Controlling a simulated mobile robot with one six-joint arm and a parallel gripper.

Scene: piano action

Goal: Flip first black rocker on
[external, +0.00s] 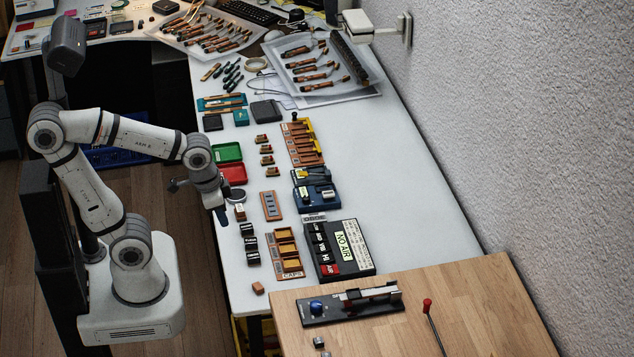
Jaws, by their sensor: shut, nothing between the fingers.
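A black switch box (352,262) stands on the white table near its front end. A column of black rockers (320,240) with pale markings runs down its left side, with a red rocker (331,269) at the near end. A pale display (346,244) on the box reads "NO AIR". The rockers are too small to tell which way each is tipped. My gripper (223,215) is at the table's left edge, left of the box and well apart from it. It points down, is shut and holds nothing; its fingertips are small and dark in this view.
Small black blocks (251,244) and an orange tray marked CAPS (291,274) lie between my gripper and the box. A blue device (318,196) stands behind the box. A wooden board (470,310) is in front. The table's right side is clear.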

